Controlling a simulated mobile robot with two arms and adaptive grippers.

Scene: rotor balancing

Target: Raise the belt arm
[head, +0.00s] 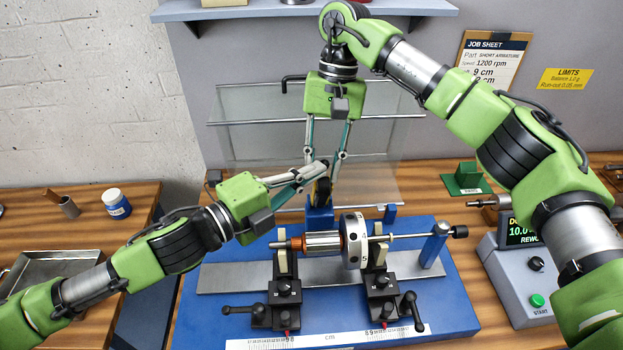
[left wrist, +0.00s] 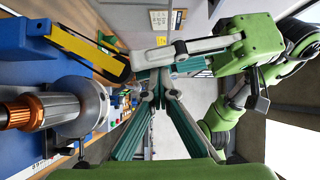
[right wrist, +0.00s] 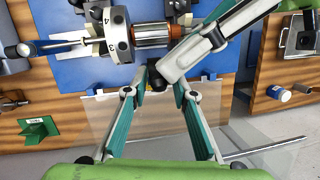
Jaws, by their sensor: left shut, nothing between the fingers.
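The belt arm (head: 322,190), black with a yellow edge, stands on a blue mount behind the rotor (head: 322,240). It shows larger at the upper left of the left wrist view (left wrist: 88,48). My left gripper (head: 322,166) is shut and empty, with its tips close to the arm's upper end; contact is unclear. My right gripper (head: 325,158) points down from above, its fingers apart around the belt arm's top end in the head view. In the right wrist view, its open fingers (right wrist: 160,80) lie beside my left gripper, which hides most of the belt arm.
The rotor rests on two black supports on the blue base (head: 450,310). A clear shield (head: 240,150) stands behind. The control box (head: 520,280) is at right; a metal tray (head: 40,270) and blue-labelled jar (head: 117,205) are at left. Both grippers crowd the space behind the rotor.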

